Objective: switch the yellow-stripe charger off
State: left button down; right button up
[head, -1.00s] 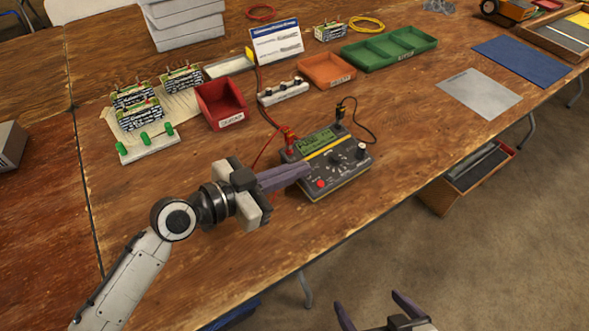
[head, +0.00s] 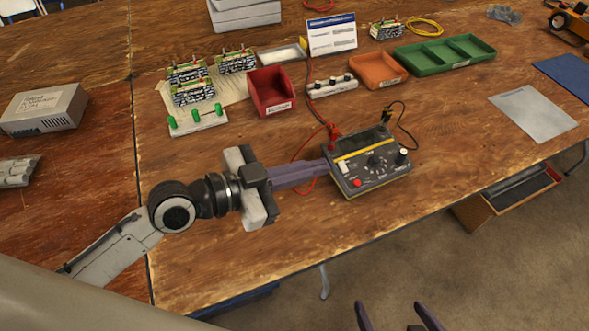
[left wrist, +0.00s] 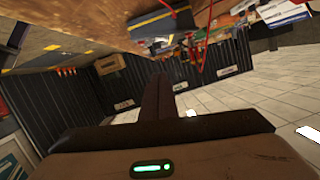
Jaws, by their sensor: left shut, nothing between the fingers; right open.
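The yellow-stripe charger (head: 385,177) is a dark grey box on the wooden table, with a dark display (head: 360,141), a white rocker switch (head: 344,168), a red button (head: 357,183) and a dial (head: 376,161). Its yellow stripe also shows in the left wrist view (left wrist: 160,17). My left gripper (head: 326,167) is shut and empty, its tips at the charger's left edge beside the white switch; I cannot tell whether they touch. Its fingers show in the left wrist view (left wrist: 160,88). My right gripper (head: 398,316) is open and empty at the bottom edge, partly cut off.
Red (head: 320,182) and black (head: 412,128) leads run from the charger's back. Behind it are a red bin (head: 270,98), a power strip (head: 332,86), an orange tray (head: 378,72) and a green tray (head: 450,57). Table in front is clear.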

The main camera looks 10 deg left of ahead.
pick_arm(q)
jog(key=v, duration=0.3)
jog(key=shift+s+a+r, duration=0.2)
jog(key=shift+s, duration=0.1)
pick_arm(e)
jog(key=shift+w+a+r, duration=0.1)
jog(key=shift+a+r, duration=0.05)
jog(key=shift+a, duration=0.2)
pick_arm(q)
jog(key=shift+s+f, duration=0.1)
pick_arm(e)
jog(key=shift+d, duration=0.1)
